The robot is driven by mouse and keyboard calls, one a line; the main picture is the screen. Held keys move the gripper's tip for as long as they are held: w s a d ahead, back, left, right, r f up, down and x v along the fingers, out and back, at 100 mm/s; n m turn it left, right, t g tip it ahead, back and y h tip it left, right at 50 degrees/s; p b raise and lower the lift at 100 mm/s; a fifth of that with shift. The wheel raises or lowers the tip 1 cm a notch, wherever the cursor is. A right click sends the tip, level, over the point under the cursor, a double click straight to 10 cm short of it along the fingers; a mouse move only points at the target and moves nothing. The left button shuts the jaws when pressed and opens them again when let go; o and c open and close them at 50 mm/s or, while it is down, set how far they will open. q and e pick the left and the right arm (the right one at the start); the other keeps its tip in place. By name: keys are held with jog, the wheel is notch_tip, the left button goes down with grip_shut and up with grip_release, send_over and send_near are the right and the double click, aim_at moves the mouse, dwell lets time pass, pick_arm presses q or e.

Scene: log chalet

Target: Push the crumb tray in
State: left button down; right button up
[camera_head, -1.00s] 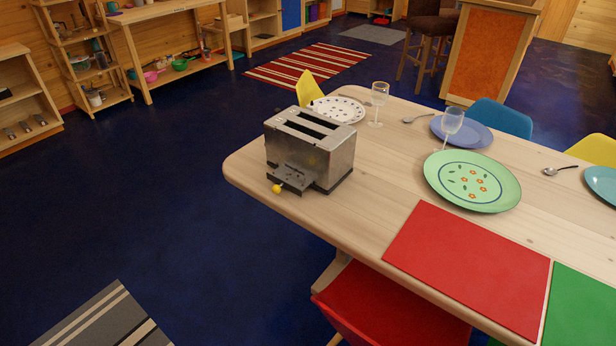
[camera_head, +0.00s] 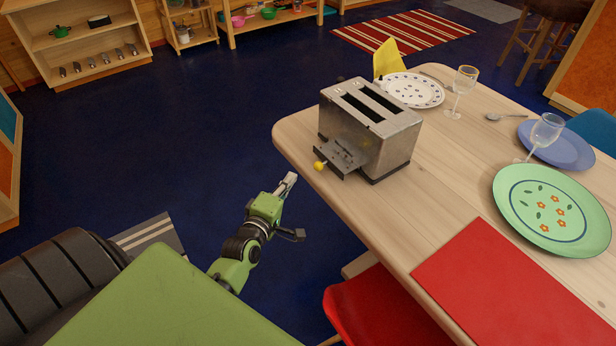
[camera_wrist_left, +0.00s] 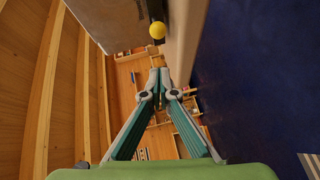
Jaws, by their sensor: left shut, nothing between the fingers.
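A metal toaster (camera_head: 372,128) stands at the near left corner of the wooden table. Its dark crumb tray (camera_head: 345,156) sticks out low from the side facing the table's left edge. A yellow knob (camera_head: 320,166) sits at the tray's outer end. My left gripper (camera_head: 291,180) is shut and empty, just off the table edge, left of the knob and apart from it. In the left wrist view the closed fingertips (camera_wrist_left: 160,74) point toward the yellow knob (camera_wrist_left: 157,30), with a gap between. My right gripper is not in view.
The table edge (camera_head: 330,210) lies between my left gripper and the toaster. A spotted plate (camera_head: 413,90), a glass (camera_head: 461,88), a green plate (camera_head: 548,212) and a red mat (camera_head: 505,285) are on the table. A red chair (camera_head: 375,310) stands below the near edge.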

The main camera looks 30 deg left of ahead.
aim_at(327, 160)
pick_arm(q)
jog(key=w, duration=0.2)
jog(key=w+d+b, duration=0.1)
jog(key=w, duration=0.1)
jog(key=w+f+b, duration=0.1)
jog(key=w, duration=0.1)
jog(key=shift+w+d+f, duration=0.1)
jog(key=shift+d, duration=0.2)
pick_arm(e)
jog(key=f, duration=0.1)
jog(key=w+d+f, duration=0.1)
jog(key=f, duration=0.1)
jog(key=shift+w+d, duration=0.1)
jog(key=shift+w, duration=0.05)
pick_arm(q)
jog(key=w, duration=0.2)
jog(key=w+d, duration=0.2)
jog(key=w, duration=0.1)
jog(key=shift+w+d, duration=0.15)
jog(key=shift+w, duration=0.2)
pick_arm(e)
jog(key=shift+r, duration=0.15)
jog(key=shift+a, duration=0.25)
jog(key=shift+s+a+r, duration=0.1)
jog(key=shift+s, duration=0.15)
